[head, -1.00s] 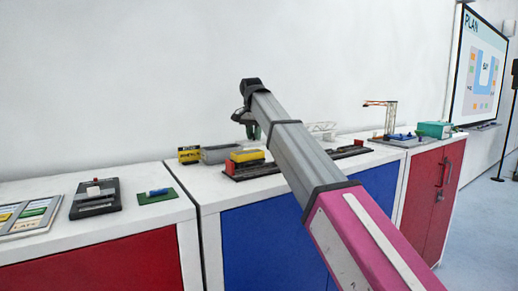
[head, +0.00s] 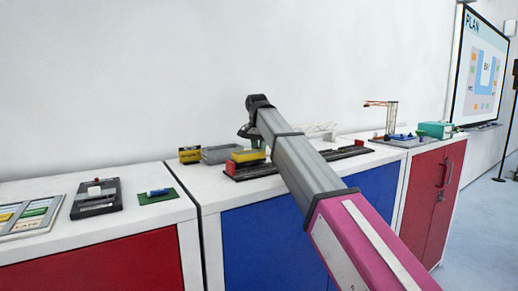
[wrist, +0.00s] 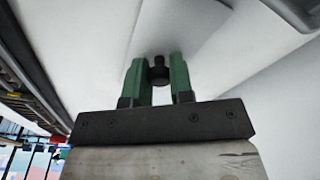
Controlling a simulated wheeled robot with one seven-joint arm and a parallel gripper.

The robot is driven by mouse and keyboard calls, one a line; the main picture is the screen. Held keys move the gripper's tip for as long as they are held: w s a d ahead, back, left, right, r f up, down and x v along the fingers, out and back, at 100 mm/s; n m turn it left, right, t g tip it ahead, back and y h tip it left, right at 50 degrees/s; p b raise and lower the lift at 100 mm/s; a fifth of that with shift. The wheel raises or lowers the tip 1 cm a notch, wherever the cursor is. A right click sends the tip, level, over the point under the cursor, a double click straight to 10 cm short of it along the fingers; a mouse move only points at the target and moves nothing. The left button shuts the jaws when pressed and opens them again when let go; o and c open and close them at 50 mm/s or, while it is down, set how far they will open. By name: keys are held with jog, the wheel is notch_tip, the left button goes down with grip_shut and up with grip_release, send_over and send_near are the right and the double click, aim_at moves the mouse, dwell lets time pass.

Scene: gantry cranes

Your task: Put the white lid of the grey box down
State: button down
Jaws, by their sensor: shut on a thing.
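My gripper (wrist: 158,70) is shut on a small dark knob (wrist: 158,76), which sits between its two green fingers in the wrist view. A white surface, seemingly the lid (wrist: 166,35), lies beyond the knob; I cannot tell its outline clearly from the white counter. In the head view my gripper (head: 256,139) is above the counter, partly hidden by my arm, and the lid cannot be made out. The grey box (head: 220,154) stands on the counter left of my gripper, with its rim showing. A grey corner, perhaps of this box, shows at upper right in the wrist view.
A yellow-and-black block (head: 189,155) stands left of the box. A crane (head: 390,119) and a teal box (head: 435,130) stand at right. Bare counter lies at front left of the track.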

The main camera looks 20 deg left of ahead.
jog(key=c, duration=1)
grip_release()
jog(key=shift+r, duration=0.1)
notch_tip(320, 180, up, 12)
jog(key=s, duration=0.1)
jog(key=shift+s, duration=0.2)
